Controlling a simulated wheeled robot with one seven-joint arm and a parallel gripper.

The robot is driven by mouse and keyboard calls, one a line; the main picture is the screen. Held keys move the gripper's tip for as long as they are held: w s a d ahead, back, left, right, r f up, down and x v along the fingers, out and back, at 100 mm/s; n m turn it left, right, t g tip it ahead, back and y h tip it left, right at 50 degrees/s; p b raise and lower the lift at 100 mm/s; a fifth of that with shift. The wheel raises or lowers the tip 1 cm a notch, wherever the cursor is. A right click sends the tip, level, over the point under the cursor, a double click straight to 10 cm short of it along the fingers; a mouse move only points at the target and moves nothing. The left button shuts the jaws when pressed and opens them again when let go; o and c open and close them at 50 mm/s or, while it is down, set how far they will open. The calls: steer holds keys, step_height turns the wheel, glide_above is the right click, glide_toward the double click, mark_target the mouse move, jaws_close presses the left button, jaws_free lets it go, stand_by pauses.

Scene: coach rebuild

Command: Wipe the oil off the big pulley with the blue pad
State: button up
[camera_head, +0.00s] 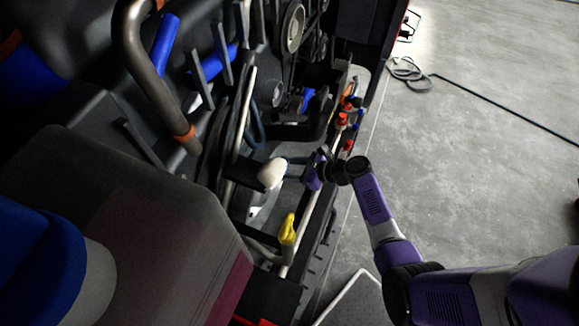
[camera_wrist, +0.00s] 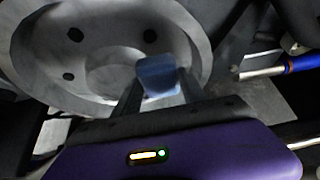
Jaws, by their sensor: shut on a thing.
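The big pulley (camera_wrist: 100,50) is a large grey metal disc with a raised rim, a central hub and several dark round holes. It fills the upper left of the wrist view. My gripper (camera_wrist: 160,88) is shut on the blue pad (camera_wrist: 157,74), a small pale-blue block between the fingertips. The pad overlaps the lower right of the pulley's face. I cannot tell whether it touches. No oil is clearly distinguishable in the shadow. In the head view my gripper (camera_head: 299,168) reaches left into the machinery, and the pad cannot be made out there.
A blue-handled tool (camera_wrist: 298,64) lies right of the pulley. In the head view, a pale knob (camera_head: 271,174) and a yellow-tipped lever (camera_head: 288,230) stand close to my gripper. A grey seat (camera_head: 120,200) fills the left. The concrete floor (camera_head: 480,140) at right is mostly clear, with a cable (camera_head: 505,110).

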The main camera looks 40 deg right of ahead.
steer(key=shift+w+a+r, duration=0.1)
steer(key=shift+a+r, duration=0.05)
steer(key=shift+a, duration=0.2)
steer(key=s+d, duration=0.2)
steer(key=s, duration=0.3)
steer(key=shift+s+d, duration=0.25)
steer(key=shift+d, duration=0.05)
steer(key=shift+s+d, duration=0.3)
steer(key=shift+s, duration=0.4)
steer(key=shift+s+d, duration=0.3)
steer(key=shift+s, duration=0.4)
